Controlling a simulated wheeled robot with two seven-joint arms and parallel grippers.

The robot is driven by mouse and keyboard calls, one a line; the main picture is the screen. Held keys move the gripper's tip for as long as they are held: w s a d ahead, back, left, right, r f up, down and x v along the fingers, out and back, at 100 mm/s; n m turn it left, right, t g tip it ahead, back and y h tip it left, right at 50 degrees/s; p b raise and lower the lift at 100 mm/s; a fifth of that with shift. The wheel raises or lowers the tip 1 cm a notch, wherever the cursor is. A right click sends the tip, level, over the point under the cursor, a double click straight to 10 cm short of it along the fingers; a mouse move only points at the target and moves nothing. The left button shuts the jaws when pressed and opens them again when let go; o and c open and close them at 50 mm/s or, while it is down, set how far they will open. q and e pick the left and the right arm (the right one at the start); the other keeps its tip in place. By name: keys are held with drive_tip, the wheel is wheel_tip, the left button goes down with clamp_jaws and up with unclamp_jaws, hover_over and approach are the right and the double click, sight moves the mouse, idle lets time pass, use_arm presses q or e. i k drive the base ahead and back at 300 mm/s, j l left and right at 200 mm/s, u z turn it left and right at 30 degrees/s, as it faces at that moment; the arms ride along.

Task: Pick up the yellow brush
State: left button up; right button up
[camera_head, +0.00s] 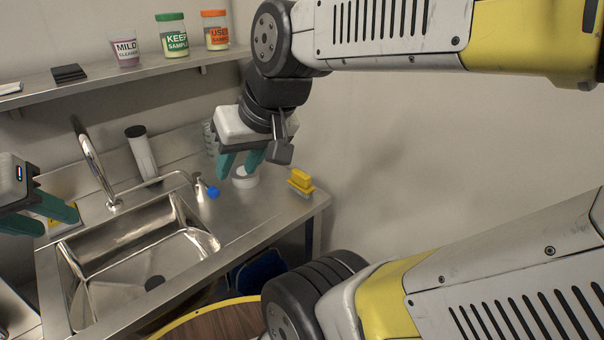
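The yellow brush (300,181) lies on the steel counter near its right end, with pale bristles under a yellow block. My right gripper (237,172) points down with its two teal fingers apart, to the left of the brush in the picture and not touching it. Nothing shows between its fingers. My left gripper (48,218) is at the left edge of the view, far from the brush, with its teal fingers apart and nothing seen between them.
A steel sink (140,255) with a curved faucet (95,165) is left of the brush. A white round item (244,180) and a blue-tipped bottle (202,188) stand near my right gripper. A shelf (100,76) above holds jars. The counter's right edge lies close to the brush.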

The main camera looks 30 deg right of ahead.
sight(300, 182)
drive_tip(key=z, duration=1.15)
